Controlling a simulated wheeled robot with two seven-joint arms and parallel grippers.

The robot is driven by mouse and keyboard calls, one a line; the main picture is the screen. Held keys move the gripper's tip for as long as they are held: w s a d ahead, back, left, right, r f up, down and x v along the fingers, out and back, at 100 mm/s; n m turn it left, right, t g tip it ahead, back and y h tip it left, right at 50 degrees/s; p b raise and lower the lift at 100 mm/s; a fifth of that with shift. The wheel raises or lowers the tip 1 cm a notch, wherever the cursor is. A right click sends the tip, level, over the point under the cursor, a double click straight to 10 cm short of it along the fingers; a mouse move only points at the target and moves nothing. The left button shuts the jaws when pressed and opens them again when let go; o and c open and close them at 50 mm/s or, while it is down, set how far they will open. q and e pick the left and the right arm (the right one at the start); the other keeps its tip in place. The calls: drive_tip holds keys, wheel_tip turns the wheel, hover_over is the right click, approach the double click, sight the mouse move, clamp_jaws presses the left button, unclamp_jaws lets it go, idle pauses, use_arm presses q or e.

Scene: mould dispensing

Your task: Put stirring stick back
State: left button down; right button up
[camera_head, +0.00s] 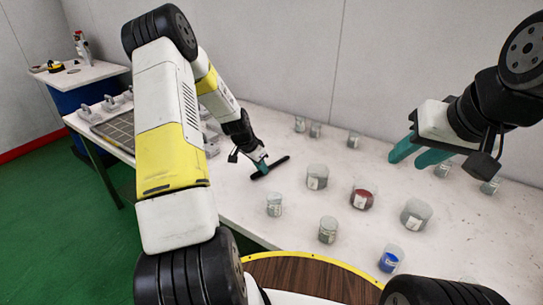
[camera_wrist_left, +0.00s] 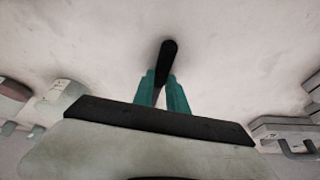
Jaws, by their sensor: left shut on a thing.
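The stirring stick is a short black stick (camera_head: 280,162) in the middle of the white table in the head view. My left gripper (camera_head: 261,166) is shut on it, low over the table. In the left wrist view the stick (camera_wrist_left: 168,52) sticks out beyond the teal fingertips of the left gripper (camera_wrist_left: 161,88), which close around it. I cannot tell whether the stick touches the table. My right gripper (camera_head: 416,150) is open and empty above the right part of the table, its two teal fingers apart.
Clear jars, one (camera_head: 317,177) near the stick, stand on the white table (camera_head: 300,235). One cup holds dark red (camera_head: 362,198), another blue (camera_head: 391,258). A grey grid tray (camera_head: 118,130) lies at the left.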

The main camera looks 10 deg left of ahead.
use_arm(q)
drive_tip(key=c, duration=1.3)
unclamp_jaws()
drive_tip(key=shift+o, duration=0.2)
drive_tip(key=v, duration=0.7)
drive_tip(key=shift+s+a+r, duration=0.1)
drive_tip(key=shift+s+r, duration=0.05)
drive_tip(key=shift+r, duration=0.25)
drive_tip(key=shift+r, duration=0.1)
drive_tip(key=s+d+r+n+y, duration=0.1)
drive_tip(key=s+d+r, duration=0.3)
drive_tip(key=r, duration=0.5)
drive_tip(key=s+d+r+n, duration=0.1)
drive_tip(key=s+r, duration=0.5)
drive_tip(key=r, duration=0.2)
drive_tip(key=s+d+r+n+t, duration=0.1)
drive_tip(key=s+r, duration=0.3)
drive_tip(key=s, duration=0.5)
drive_tip(key=s+d+r+n+t, duration=0.1)
drive_tip(key=s+d+r+n, duration=0.2)
drive_tip(key=s, duration=0.7)
wheel_tip(320, 180, up, 2)
drive_tip(key=shift+d+r+h, duration=0.1)
drive_tip(key=shift+d+h, duration=0.2)
drive_tip(key=shift+d, duration=0.1)
